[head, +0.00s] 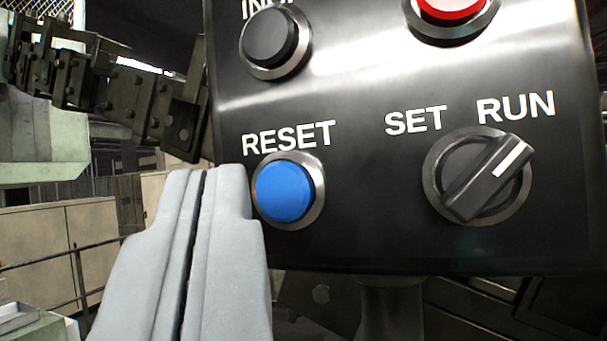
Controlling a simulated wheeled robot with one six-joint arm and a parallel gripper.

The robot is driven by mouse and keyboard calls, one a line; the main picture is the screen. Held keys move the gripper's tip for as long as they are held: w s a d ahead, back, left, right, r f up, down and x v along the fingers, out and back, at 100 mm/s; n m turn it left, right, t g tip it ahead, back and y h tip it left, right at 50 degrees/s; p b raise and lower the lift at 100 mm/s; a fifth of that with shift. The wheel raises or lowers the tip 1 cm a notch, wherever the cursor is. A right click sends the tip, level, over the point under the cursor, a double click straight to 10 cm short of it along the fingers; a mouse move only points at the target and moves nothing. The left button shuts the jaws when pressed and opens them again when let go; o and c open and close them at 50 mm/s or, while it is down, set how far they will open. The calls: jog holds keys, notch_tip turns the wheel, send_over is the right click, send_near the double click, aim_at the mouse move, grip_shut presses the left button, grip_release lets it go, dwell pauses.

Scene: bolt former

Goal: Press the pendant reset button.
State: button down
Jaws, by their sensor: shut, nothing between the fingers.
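The black pendant panel (370,120) fills the right and middle of the head view. Its blue reset button (285,191), in a metal ring, sits at the lower left of the panel under the white word RESET. My gripper (205,172) is shut and empty, its grey fingers pointing up from the bottom of the view. The fingertips are just left of the blue button in the picture and overlap the left edge of its ring. I cannot tell whether they touch the panel. The button face is mostly uncovered.
A SET/RUN selector knob (478,177) is right of the button, its white mark pointing toward RUN. A black button (274,38) is above RESET, and a red button (450,10) is partly cut off at the top. Dark machine parts (130,95) stand behind at left.

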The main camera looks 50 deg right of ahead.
jog(key=shift+w+d, duration=0.2)
jog(key=shift+d, duration=0.35)
jog(key=shift+d, duration=0.1)
dwell(1.7)
jog(key=shift+w+d, duration=0.15)
jog(key=shift+d, duration=0.1)
jog(key=shift+w+d, duration=0.15)
jog(key=shift+d, duration=0.25)
dwell(0.9)
dwell(0.4)
jog(key=shift+s+a, duration=0.3)
jog(key=shift+a, duration=0.45)
jog(key=shift+a, duration=0.1)
jog(key=shift+s+a, duration=0.35)
jog(key=shift+a, duration=0.4)
jog(key=shift+s+a, duration=0.3)
jog(key=shift+a, duration=0.45)
jog(key=shift+s+a, duration=0.35)
jog(key=shift+a, duration=0.4)
